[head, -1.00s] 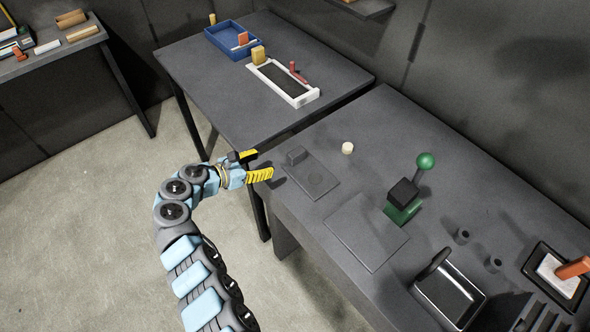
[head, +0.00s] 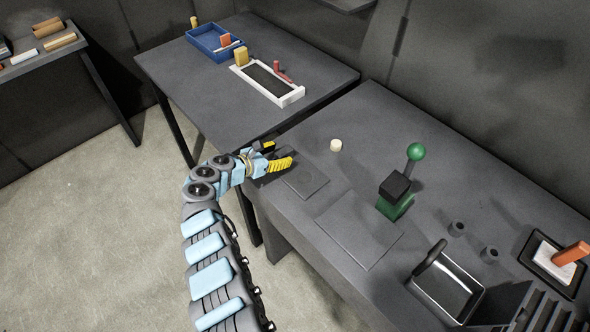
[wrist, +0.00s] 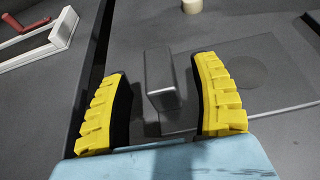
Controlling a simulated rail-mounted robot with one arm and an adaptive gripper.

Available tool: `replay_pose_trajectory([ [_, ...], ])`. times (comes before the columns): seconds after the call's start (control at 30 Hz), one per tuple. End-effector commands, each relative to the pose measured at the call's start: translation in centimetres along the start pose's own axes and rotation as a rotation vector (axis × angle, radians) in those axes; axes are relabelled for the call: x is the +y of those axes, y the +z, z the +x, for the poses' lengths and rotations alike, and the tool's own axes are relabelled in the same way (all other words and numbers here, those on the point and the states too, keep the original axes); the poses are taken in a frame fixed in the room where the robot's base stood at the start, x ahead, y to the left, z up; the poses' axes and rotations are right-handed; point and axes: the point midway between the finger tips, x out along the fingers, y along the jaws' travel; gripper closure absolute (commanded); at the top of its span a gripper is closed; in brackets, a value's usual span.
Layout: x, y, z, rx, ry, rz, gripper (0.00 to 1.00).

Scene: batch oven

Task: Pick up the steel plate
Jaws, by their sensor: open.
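A small upright grey block-like plate (wrist: 163,82), apparently the steel plate, stands between my gripper's fingers in the wrist view. It shows clear gaps to both yellow-padded fingers. In the head view it is mostly hidden by my gripper (head: 283,153), which is at the near left edge of the right-hand bench. My gripper is open and holds nothing. A thin flat grey pad (head: 307,182) with a faint round mark lies beside the upright plate; it also shows in the wrist view (wrist: 272,88).
A larger flat grey sheet (head: 357,232), a green-knobbed press (head: 396,195) and a cream cylinder (head: 336,145) are on this bench. An open dark tray (head: 446,285) stands at the front right. The neighbouring table holds a white frame (head: 290,98) and a blue bin (head: 205,47).

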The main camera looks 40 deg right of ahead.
Motion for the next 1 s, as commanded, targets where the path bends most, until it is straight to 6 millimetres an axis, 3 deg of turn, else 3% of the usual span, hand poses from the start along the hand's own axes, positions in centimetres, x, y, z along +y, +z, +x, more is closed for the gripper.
replay_pose_trajectory([
  [0.5,0.1,-0.1,4.5,0.001,-0.001,0.0,0.37],
  [0.93,0.1,0.1,5.1,0.0,0.001,0.0,0.37],
  [1.0,0.1,0.1,5.1,0.0,0.001,0.0,0.57],
])
